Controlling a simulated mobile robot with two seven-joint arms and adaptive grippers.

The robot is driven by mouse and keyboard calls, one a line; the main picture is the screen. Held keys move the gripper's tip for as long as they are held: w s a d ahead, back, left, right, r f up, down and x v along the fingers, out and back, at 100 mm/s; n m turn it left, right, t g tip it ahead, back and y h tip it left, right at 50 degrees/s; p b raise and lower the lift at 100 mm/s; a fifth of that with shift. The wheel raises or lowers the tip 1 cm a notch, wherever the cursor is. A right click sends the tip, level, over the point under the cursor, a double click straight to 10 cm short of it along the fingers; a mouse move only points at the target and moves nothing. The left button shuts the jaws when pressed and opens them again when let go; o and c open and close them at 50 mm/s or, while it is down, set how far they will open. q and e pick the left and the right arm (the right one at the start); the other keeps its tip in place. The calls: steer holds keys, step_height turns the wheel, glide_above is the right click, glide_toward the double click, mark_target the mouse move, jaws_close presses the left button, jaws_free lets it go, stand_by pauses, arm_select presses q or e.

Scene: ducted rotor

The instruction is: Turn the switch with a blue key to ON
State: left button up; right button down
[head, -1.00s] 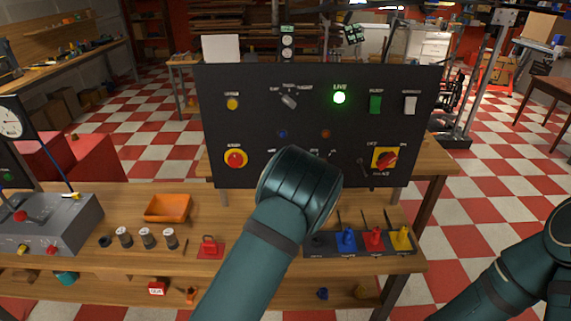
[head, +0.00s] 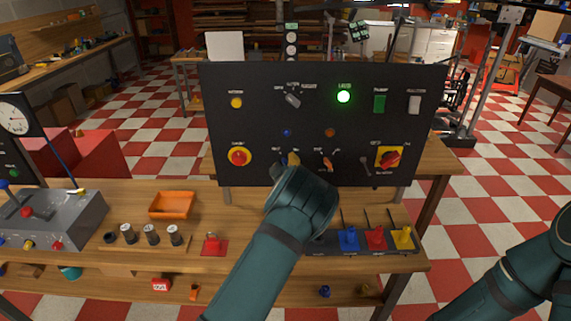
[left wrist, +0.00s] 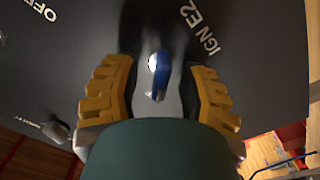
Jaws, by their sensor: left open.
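The black panel (head: 320,85) stands upright on the bench. In the left wrist view the blue key (left wrist: 158,75) sits in its switch on the panel face (left wrist: 90,40), with lettering reading IGN E2 to its right and OFF at the upper left. My left gripper (left wrist: 160,80) is open, its yellow-padded fingers on either side of the key with gaps showing. In the head view my left gripper (head: 290,158) is at the panel's lower middle, and my wrist and fingers largely hide the blue-key switch. My right gripper is out of view; only my right arm shows.
Close right of my left gripper is an orange switch (head: 327,163). Below, a rack (head: 330,247) holds blue, red and yellow pieces; an orange tray (head: 172,204) lies left.

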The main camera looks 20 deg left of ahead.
arm_select(q)
jaws_close()
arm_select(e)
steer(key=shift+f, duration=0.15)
